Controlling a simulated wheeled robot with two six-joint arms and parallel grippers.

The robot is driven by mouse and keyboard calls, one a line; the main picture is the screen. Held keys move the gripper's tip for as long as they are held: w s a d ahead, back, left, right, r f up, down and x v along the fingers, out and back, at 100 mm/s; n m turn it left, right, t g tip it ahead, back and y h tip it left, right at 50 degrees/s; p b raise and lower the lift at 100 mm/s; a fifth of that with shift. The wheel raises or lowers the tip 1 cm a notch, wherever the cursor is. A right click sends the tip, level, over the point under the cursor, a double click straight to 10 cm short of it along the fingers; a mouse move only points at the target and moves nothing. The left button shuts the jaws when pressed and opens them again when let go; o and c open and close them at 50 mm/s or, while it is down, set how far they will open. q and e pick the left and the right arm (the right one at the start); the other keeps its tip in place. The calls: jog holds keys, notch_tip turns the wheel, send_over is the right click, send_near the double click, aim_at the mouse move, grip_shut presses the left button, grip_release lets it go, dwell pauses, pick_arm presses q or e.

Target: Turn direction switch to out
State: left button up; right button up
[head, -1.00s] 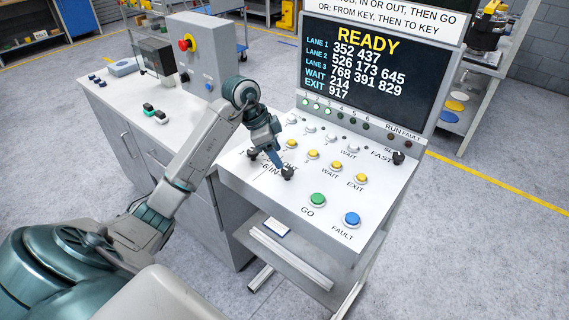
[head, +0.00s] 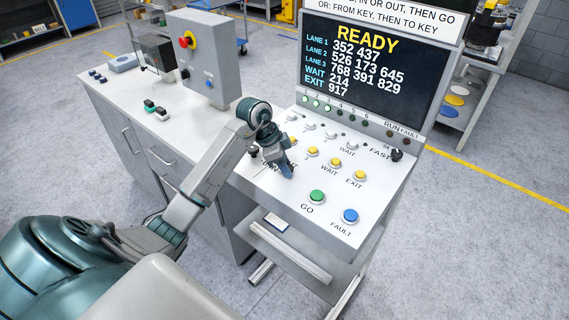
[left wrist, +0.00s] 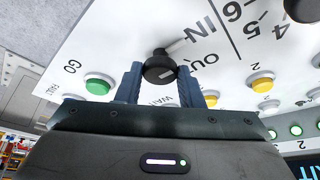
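The direction switch (left wrist: 158,70) is a black round knob on the white sloping panel, beside the printed words IN and OUT in the left wrist view. My left gripper (left wrist: 160,74) has its two blue fingers on either side of this knob and looks shut on it, with no clear gap. In the head view my left gripper (head: 287,170) reaches down onto the panel and mostly hides the switch. My right gripper is not in view.
Another black knob (head: 254,152) stands just left of the gripper. Yellow buttons (head: 312,151), the green GO button (head: 317,197) and the blue FAULT button (head: 350,216) are close by. The screen (head: 362,65) reads READY. A grey control box (head: 210,60) stands on the left counter.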

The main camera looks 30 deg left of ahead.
pick_arm(q)
jog(key=shift+m, duration=0.3)
jog(key=m, duration=0.1)
jog(key=m+g+h+b, duration=0.1)
jog(key=m, duration=0.1)
jog(key=shift+w+a+m, duration=0.1)
jog(key=shift+w+m, duration=0.1)
jog(key=shift+m, duration=0.1)
jog(key=shift+r+m+g, duration=0.1)
jog(key=shift+m+g, duration=0.4)
jog(key=shift+m, duration=0.4)
jog(key=shift+r+m+p, duration=0.1)
jog(key=shift+m+p, duration=0.35)
jog(key=shift+m, duration=0.05)
jog(key=m+g+p, duration=0.1)
jog(key=p, duration=0.1)
jog(key=m+p, duration=0.2)
jog(key=p, duration=0.1)
jog(key=shift+w+r+m+g, duration=0.2)
jog(key=shift+m+g, duration=0.1)
jog(key=shift+g, duration=0.1)
jog(key=shift+f+m+g+p, duration=0.3)
jog(key=shift+m+p, duration=0.5)
jog(key=shift+p, duration=0.35)
jog(key=o, duration=1)
jog(key=shift+c, duration=0.2)
